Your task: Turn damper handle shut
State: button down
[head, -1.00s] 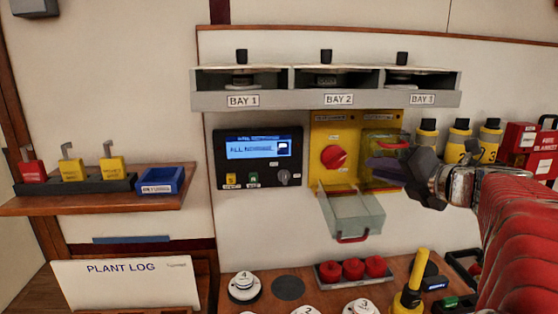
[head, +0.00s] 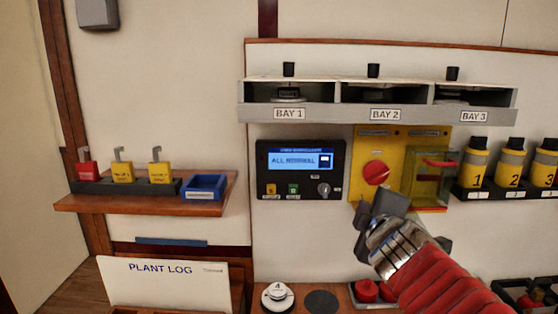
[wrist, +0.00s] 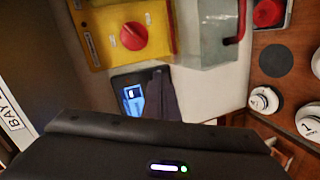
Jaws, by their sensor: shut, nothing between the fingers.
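A round red turn handle (head: 376,173) sits on the yellow panel (head: 366,141); its raised bar looks tilted. The handle also shows in the wrist view (wrist: 133,36). The small labels on the panel are unreadable, so I cannot confirm that this is the damper handle. My gripper (head: 372,205) is shut and empty, just below the handle in the head view and apart from it in the wrist view.
A closed clear cover (head: 428,185) with a red grip is right of the handle. A display box (head: 300,183) reading ALL NORMAL is on the left. The bay shelf (head: 330,116) juts out above. Numbered yellow bottles (head: 475,165) stand right. Red knobs (head: 366,290) sit on the bench below.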

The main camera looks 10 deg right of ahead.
jog(key=s+a+f+m+g+y, duration=0.4)
jog(key=s+a+f+m+g, duration=0.4)
jog(key=s+a+f, duration=0.8)
jog(key=s+f+m, duration=0.1)
jog(key=s+m, duration=0.1)
jog(key=shift+s+a+f+m+g+y, duration=0.15)
jog(key=shift+s+a+m+g+y, duration=0.15)
jog(key=shift+s+m+y, duration=0.1)
jog(key=shift+d, duration=0.15)
